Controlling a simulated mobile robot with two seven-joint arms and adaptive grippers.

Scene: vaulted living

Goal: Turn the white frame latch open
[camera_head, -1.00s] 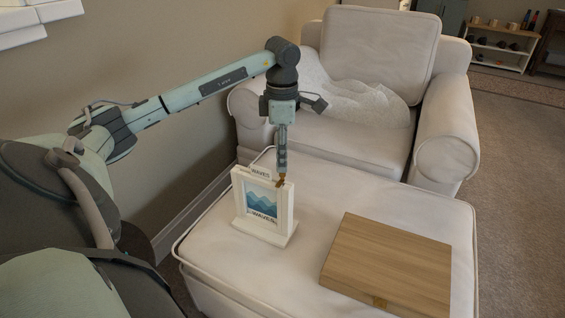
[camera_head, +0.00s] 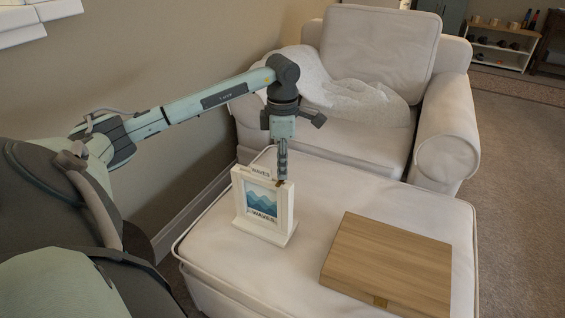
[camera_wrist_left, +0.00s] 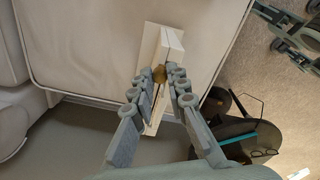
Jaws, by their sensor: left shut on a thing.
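The white frame (camera_head: 240,207) stands upright on the ottoman and holds a blue wave picture labelled WAVES. Its small brass latch (camera_wrist_left: 159,73) sits at the frame's top edge in the left wrist view. My left gripper (camera_head: 281,177) points down at the frame's top right corner. In the left wrist view its two fingers (camera_wrist_left: 162,86) are shut on the latch, one on each side. The fingers hide part of the latch, and its exact angle is hard to tell. My right gripper is not in view.
A closed wooden box (camera_head: 390,262) lies on the cream ottoman (camera_head: 320,190), right of the frame. A cream armchair (camera_head: 380,60) with a white throw stands behind. The wall is close on the left. Bare ottoman top lies between frame and box.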

